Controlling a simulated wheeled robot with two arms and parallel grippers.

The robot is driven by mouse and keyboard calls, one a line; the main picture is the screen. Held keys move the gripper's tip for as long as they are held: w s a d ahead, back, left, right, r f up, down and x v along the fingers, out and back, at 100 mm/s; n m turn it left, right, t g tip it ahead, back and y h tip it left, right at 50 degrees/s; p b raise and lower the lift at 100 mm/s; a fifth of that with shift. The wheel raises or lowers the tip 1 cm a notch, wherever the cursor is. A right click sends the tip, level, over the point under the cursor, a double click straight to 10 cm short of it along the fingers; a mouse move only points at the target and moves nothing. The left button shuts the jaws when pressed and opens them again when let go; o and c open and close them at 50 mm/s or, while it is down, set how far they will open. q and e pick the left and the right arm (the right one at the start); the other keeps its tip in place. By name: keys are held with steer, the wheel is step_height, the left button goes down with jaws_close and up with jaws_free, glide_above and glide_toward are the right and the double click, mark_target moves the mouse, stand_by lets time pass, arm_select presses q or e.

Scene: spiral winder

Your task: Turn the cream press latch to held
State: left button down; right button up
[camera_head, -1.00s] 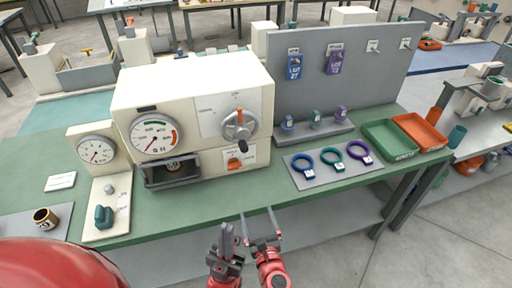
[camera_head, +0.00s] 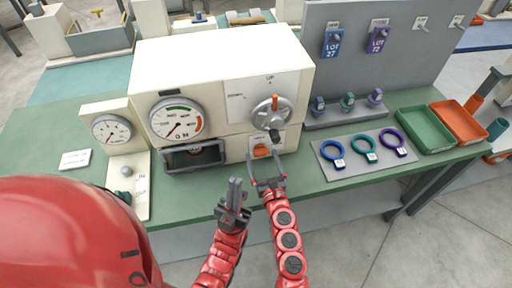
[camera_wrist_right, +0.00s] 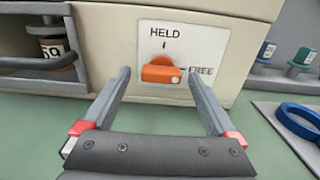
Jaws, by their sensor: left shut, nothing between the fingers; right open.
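The cream press (camera_head: 225,75) stands on the green bench. Its orange latch (camera_head: 262,151) sits low on the front, under the grey crank. In the right wrist view the latch (camera_wrist_right: 160,72) lies sideways on a white plate marked HELD above and FREE at the right, its long axis in line with FREE. My right gripper (camera_head: 266,158) is open in front of the latch. In the wrist view its fingers stand to the left and right of the latch, with no contact visible. My left gripper (camera_head: 235,183) is shut and empty, lower and left, in front of the bench edge.
A mat (camera_head: 365,155) with blue, teal and purple rings lies to the right, before green and orange trays (camera_head: 425,130).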

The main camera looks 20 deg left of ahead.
steer(key=shift+w+a, duration=0.25)
steer(key=shift+w, duration=0.2)
steer(key=shift+s+d+r, duration=0.1)
steer(key=c, duration=1.4)
steer(key=shift+o, duration=0.2)
